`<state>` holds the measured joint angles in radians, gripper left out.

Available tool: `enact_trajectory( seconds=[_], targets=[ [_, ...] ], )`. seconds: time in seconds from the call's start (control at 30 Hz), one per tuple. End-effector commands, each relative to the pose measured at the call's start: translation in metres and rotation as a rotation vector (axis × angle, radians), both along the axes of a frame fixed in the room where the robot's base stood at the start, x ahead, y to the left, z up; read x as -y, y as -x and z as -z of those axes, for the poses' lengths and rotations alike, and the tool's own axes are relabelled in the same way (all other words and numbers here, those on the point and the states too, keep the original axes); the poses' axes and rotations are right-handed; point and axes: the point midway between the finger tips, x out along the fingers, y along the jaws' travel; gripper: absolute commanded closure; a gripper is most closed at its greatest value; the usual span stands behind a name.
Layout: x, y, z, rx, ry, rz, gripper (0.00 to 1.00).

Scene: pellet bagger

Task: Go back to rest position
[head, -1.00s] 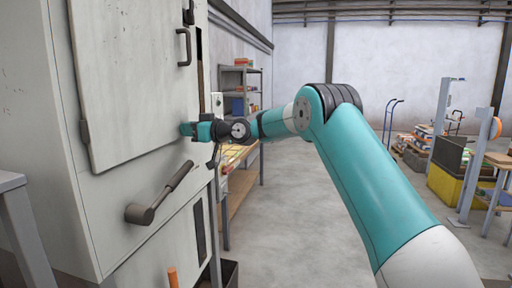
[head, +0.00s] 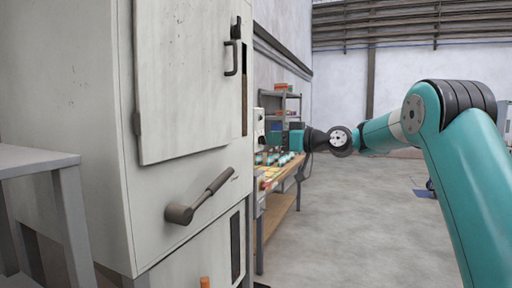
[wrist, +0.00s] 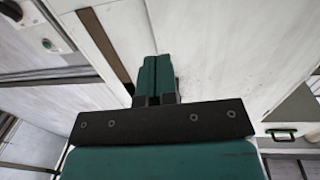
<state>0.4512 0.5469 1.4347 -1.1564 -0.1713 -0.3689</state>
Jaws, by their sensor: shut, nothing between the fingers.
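My gripper (head: 296,140) is at the end of my teal arm, right of the pellet bagger cabinet and apart from it in the head view. In the wrist view my gripper's two teal fingers (wrist: 154,78) lie together, shut with nothing between them. The white cabinet (head: 60,100) fills the left of the head view. Its door (head: 187,80) looks closed, with a dark D-shaped handle (head: 232,58). A dark lever (head: 200,200) sits below the door, its grip pointing up to the right.
A grey stand (head: 40,158) is at the lower left. A workbench (head: 280,208) with small items stands beyond the cabinet, and a shelf unit (head: 281,105) behind it. The grey floor (head: 350,225) at the middle and right is open.

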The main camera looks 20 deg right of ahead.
Motion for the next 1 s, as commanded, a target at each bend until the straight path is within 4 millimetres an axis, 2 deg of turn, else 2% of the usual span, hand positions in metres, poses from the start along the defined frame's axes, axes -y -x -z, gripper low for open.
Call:
enact_trajectory(
  seconds=[0.17, 0.23, 0.27, 0.37, 0.47, 0.5, 0.57, 0.63, 0.7, 0.8, 0.9, 1.0],
  targets=[
    [0.001, 0.003, 0.0, -0.002, 0.0, -0.003, 1.0],
    [-0.009, 0.006, 0.0, -0.024, 0.007, -0.012, 1.0],
    [-0.017, 0.009, 0.001, -0.042, 0.014, -0.02, 1.0],
    [-0.06, 0.03, 0.008, -0.154, 0.051, -0.062, 1.0],
    [-0.116, 0.074, 0.026, -0.333, 0.118, -0.117, 1.0],
    [-0.137, 0.097, 0.036, -0.412, 0.152, -0.137, 1.0],
    [-0.162, 0.136, 0.051, -0.529, 0.204, -0.163, 1.0],
    [-0.184, 0.185, 0.07, -0.662, 0.27, -0.186, 1.0],
    [-0.197, 0.236, 0.09, -0.789, 0.34, -0.201, 1.0],
    [-0.201, 0.305, 0.116, -0.947, 0.44, -0.208, 1.0],
    [-0.196, 0.361, 0.137, -1.069, 0.527, -0.205, 1.0],
    [-0.187, 0.398, 0.151, -1.15, 0.589, -0.194, 1.0]
  ],
)
